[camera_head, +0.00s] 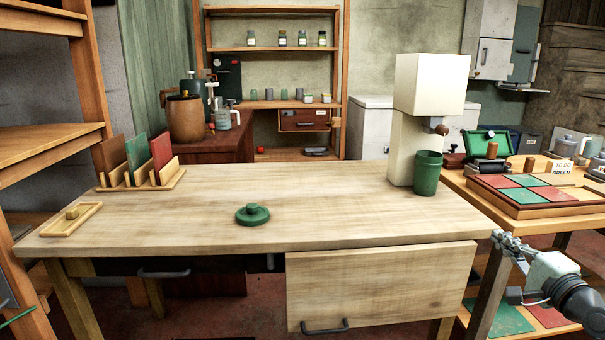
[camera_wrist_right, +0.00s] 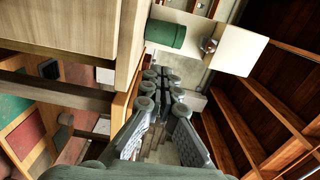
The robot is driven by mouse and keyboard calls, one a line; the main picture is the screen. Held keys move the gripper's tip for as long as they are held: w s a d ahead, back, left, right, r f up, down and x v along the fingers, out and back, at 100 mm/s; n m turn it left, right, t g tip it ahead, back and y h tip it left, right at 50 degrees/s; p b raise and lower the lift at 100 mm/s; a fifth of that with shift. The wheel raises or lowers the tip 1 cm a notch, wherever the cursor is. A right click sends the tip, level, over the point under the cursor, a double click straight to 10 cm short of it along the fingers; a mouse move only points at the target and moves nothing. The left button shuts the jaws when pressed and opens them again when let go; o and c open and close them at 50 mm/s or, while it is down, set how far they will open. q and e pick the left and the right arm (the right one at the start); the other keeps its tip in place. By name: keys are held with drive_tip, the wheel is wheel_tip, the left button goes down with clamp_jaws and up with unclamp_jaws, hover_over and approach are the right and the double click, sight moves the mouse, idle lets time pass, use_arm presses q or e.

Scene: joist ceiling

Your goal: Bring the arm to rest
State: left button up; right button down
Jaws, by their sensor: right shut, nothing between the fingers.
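My right gripper (camera_head: 500,240) is at the right front corner of the wooden table (camera_head: 330,215), beside its edge, with my arm coming in from the lower right. Its fingers are shut and empty; in the right wrist view they also show closed together (camera_wrist_right: 162,78). I cannot tell whether the fingertips touch the table edge. My left gripper is not in view.
A side table (camera_head: 463,184) with a coloured tile board (camera_head: 535,208) stands right.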

drive_tip(key=s+a+f+n+g, duration=0.3)
drive_tip(key=a+f, duration=0.1)
drive_tip(key=f, duration=0.4)
drive_tip(key=s+a+f+n+g, duration=0.2)
drive_tip(key=s+a+f+n, duration=0.15)
drive_tip(key=f, duration=0.45)
drive_tip(key=s+a+f+n+g, duration=0.3)
drive_tip(key=s+f, duration=0.1)
drive_tip(key=f, duration=0.4)
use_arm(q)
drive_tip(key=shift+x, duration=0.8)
use_arm(e)
drive_tip(key=s+a+f+n+g+h, duration=0.1)
drive_tip(key=s+f+n+g, duration=0.1)
drive_tip(key=s, duration=0.5)
drive_tip(key=s+a+f+n+g+h, duration=0.1)
drive_tip(key=s+a+f+n+g, duration=0.1)
drive_tip(key=s+f+n, duration=0.2)
drive_tip(key=s+a+f+n+g+h, duration=0.1)
drive_tip(key=s+f+n+g, duration=0.2)
drive_tip(key=s+f, duration=0.4)
drive_tip(key=s, duration=0.4)
drive_tip(key=shift+a+f, duration=0.25)
drive_tip(key=shift+f, duration=0.05)
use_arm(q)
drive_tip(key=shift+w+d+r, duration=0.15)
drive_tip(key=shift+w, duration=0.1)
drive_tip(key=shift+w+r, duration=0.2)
use_arm(e)
drive_tip(key=shift+w, duration=0.1)
